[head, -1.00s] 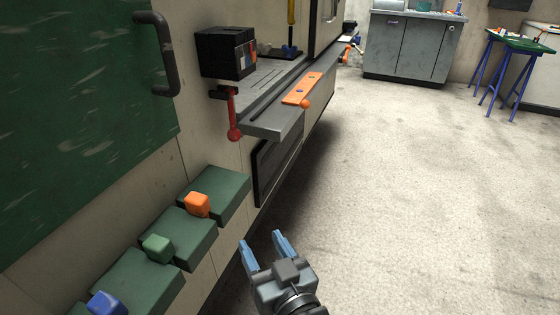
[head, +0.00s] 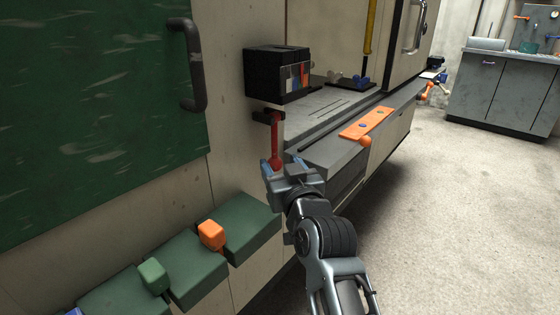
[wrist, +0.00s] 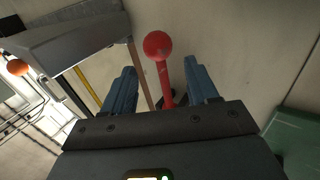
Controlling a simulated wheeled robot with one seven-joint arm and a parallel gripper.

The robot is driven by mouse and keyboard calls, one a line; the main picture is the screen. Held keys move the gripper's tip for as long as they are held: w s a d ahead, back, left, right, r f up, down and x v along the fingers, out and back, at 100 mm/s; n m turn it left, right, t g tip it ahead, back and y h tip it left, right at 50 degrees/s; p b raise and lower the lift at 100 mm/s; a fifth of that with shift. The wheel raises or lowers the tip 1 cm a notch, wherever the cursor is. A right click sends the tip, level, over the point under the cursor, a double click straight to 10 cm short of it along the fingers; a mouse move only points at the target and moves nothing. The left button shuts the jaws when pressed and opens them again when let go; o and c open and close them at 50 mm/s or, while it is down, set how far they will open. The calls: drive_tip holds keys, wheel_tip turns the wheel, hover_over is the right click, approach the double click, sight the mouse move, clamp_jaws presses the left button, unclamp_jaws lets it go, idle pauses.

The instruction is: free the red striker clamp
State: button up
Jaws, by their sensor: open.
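The red striker clamp (head: 276,137) is a red lever hanging down from a dark bracket on the wall, below a black box. My gripper (head: 281,164) is open at the lever's lower end, which it partly hides in the head view. In the wrist view the lever's red ball end (wrist: 158,45) and its shaft show between the two blue fingers of my gripper (wrist: 162,88). The fingers stand apart on either side of the shaft, with a visible gap at each side.
A grey ledge (head: 335,152) with an orange plate (head: 367,123) lies right of the lever. Green blocks with an orange knob (head: 211,235) and a green knob (head: 153,276) sit below left. A black box (head: 278,73) is above. The floor at right is clear.

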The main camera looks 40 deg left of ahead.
sight(275, 158)
drive_tip(key=shift+x, duration=1.55)
clamp_jaws()
